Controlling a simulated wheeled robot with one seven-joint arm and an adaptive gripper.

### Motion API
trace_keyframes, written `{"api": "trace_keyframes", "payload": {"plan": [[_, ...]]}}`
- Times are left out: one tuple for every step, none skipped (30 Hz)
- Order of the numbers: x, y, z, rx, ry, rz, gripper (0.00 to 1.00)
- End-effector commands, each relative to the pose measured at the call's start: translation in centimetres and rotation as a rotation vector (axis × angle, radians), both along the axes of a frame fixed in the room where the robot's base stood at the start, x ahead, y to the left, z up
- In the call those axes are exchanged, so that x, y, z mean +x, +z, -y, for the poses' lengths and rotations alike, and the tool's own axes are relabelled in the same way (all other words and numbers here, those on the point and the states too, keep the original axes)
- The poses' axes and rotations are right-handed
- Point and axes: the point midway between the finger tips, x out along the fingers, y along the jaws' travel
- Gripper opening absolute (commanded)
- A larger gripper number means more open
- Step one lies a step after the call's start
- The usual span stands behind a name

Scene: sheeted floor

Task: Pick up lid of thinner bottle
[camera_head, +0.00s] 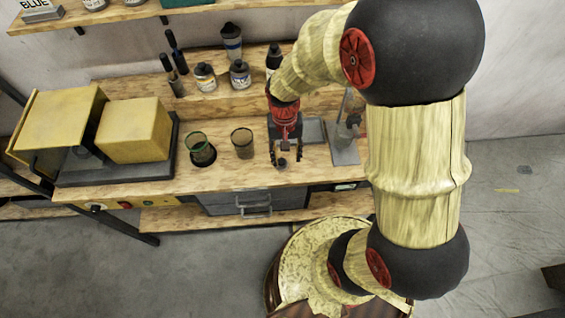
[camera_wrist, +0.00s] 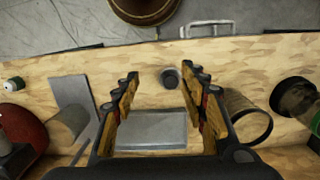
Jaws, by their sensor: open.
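My gripper (camera_head: 285,153) is open above the workbench, its fingers pointing down, with nothing gripped. A small dark grey round cap, which looks like the lid (camera_head: 282,162), stands on the wood by the fingertips. In the wrist view the lid (camera_wrist: 171,78) lies between the open fingertips of my gripper (camera_wrist: 160,77), nearer the right finger. I cannot tell whether the fingers are level with it or above it. Which bottle is the thinner bottle is unclear; several bottles, such as a white-labelled one (camera_head: 205,77), stand on the raised back ledge.
A flat grey metal plate (camera_wrist: 155,128) lies behind the lid. A brown mesh cup (camera_head: 242,143) and a green-rimmed cup (camera_head: 201,150) stand left. A grey stand (camera_head: 345,152) with a glass vessel is right. A yellow machine (camera_head: 133,130) fills the left end. The front edge is near.

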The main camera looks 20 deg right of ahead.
Motion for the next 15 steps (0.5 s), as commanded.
{"api": "trace_keyframes", "payload": {"plan": [[1.3, -1.1, 0.0, -0.005, -0.053, 0.014, 0.43], [2.2, -1.1, 0.0, -0.007, -0.084, 0.036, 0.43], [3.2, -0.8, 0.0, -0.009, -0.119, 0.063, 0.43], [3.7, -0.6, 0.0, -0.010, -0.143, 0.079, 0.43], [4.0, -0.6, 0.0, -0.010, -0.163, 0.088, 0.43], [4.1, -0.6, 0.0, -0.010, -0.184, 0.093, 0.43], [4.2, -0.7, 0.0, -0.011, -0.198, 0.096, 0.43], [4.2, -0.8, 0.0, -0.011, -0.207, 0.097, 0.43], [4.2, -1.0, 0.0, -0.012, -0.216, 0.099, 0.43], [4.2, -1.2, 0.0, -0.012, -0.220, 0.098, 0.43], [4.2, -1.4, 0.0, -0.012, -0.222, 0.098, 0.43], [4.2, -1.9, 0.0, -0.012, -0.222, 0.098, 0.43], [4.2, -2.2, 0.0, -0.012, -0.222, 0.096, 0.43], [4.2, -2.5, 0.0, -0.012, -0.221, 0.096, 0.43], [4.2, -2.9, 0.0, -0.012, -0.221, 0.096, 0.43]]}}
